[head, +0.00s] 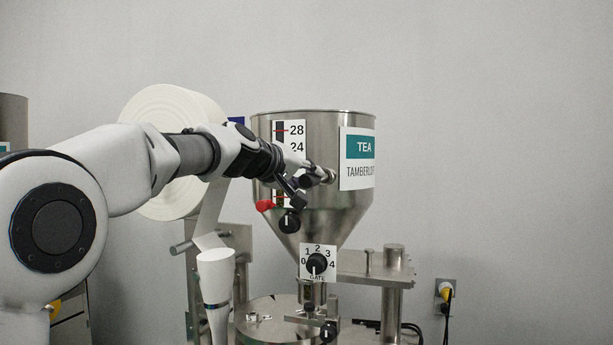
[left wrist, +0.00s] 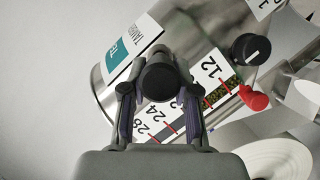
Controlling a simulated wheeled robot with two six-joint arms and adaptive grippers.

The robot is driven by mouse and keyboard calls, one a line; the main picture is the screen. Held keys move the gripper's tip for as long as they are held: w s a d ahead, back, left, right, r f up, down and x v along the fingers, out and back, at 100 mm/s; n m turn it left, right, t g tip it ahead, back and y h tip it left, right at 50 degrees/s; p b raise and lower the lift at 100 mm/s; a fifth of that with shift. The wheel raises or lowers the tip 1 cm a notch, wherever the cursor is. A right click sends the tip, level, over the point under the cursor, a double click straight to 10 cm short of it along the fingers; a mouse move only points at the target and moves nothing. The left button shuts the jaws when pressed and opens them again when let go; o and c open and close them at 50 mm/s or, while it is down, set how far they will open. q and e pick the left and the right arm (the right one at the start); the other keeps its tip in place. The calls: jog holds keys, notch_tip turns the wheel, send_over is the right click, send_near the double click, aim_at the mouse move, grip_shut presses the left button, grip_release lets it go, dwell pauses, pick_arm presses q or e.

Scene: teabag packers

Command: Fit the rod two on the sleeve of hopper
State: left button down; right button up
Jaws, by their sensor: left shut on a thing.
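The steel hopper (head: 318,218) stands in the middle of the head view, with a level scale and a TEA label on its front. It also shows, turned over, in the left wrist view (left wrist: 178,45). My left gripper (head: 297,184) is in front of the hopper, shut on a rod (head: 314,173). In the left wrist view the rod's dark round end (left wrist: 160,76) sits between the fingers of the gripper (left wrist: 158,94). The rod's far end meets or nearly meets a short sleeve (head: 329,176) on the hopper's wall; I cannot tell whether it is inside. My right gripper is out of view.
A black knob (head: 289,221) and a red knob (head: 265,205) are just below the gripper. A gate dial (head: 317,264) sits at the hopper's neck. A large white paper roll (head: 160,103) is behind my arm. A wall socket (head: 446,291) is at right. The space right of the hopper is clear.

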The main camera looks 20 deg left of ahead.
pick_arm(q)
jog(key=shift+w+d+r+p, duration=0.1)
jog(key=shift+w+r+p, duration=0.05)
jog(key=shift+w+p, duration=2)
jog(key=shift+w+b, duration=0.3)
jog(key=shift+w, duration=0.6)
jog(key=shift+w, duration=0.4)
jog(key=shift+s+f+b, duration=0.2)
jog(key=shift+s+b, duration=0.15)
jog(key=shift+b, duration=0.25)
jog(key=shift+s+b, duration=1.7)
jog(key=shift+s, duration=0.1)
jog(key=shift+s+r+b, duration=0.1)
jog(key=shift+s+b, duration=1.8)
jog(key=shift+s, duration=0.8)
jog(key=shift+w+p, duration=0.15)
jog(key=shift+p, duration=0.15)
